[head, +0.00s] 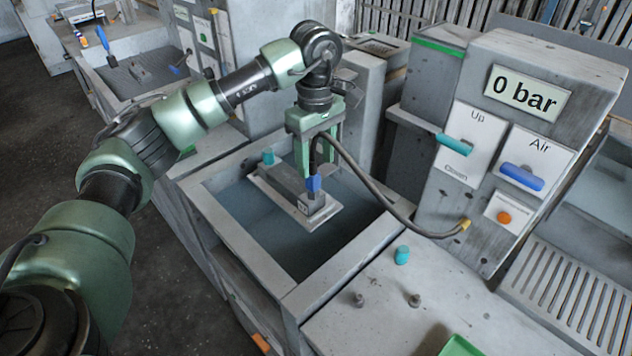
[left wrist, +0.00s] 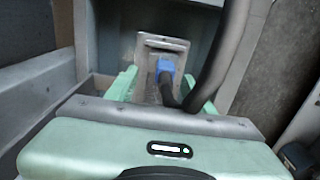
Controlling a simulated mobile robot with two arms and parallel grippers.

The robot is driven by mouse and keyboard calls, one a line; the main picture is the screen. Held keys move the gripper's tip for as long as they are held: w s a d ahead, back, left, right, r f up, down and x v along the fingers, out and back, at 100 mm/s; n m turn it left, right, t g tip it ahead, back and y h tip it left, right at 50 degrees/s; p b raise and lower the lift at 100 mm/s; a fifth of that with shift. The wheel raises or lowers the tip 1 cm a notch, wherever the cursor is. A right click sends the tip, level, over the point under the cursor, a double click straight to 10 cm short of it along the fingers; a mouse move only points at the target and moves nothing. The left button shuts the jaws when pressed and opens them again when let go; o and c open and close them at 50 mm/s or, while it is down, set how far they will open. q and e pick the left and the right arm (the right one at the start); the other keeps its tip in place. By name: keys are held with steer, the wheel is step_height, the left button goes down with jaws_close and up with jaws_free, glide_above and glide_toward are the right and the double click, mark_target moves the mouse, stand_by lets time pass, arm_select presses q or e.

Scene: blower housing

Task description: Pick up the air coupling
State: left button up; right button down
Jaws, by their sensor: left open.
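The air coupling (head: 313,184) is a blue piece at the end of a dark hose. It sits on a grey metal block on a light plate (head: 325,216) over the open tank. In the left wrist view the blue coupling (left wrist: 165,68) shows between the green fingers, beyond the hose. My left gripper (head: 318,165) points down over the block and is open, with its fingers on either side of the block and hose end. Whether a finger touches anything cannot be told. My right gripper is not in view.
The hose (head: 378,188) runs to a brass fitting on the control panel (head: 500,135), which reads "0 bar" and has a teal and a blue lever. The tank rim (head: 335,265) surrounds the plate.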

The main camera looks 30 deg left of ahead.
mark_target(313, 184)
arm_select(q)
steer(key=shift+s+a+f, duration=0.1)
steer(key=shift+s+f, duration=0.05)
steer(key=shift+f, duration=0.25)
steer(key=f+p, duration=0.1)
steer(key=f, duration=0.1)
steer(key=f+p, duration=0.2)
steer(key=f, duration=0.1)
steer(key=shift+s+a+f, duration=0.15)
steer(key=shift+s+f, duration=0.05)
steer(key=shift+f, duration=0.6)
jaws_close()
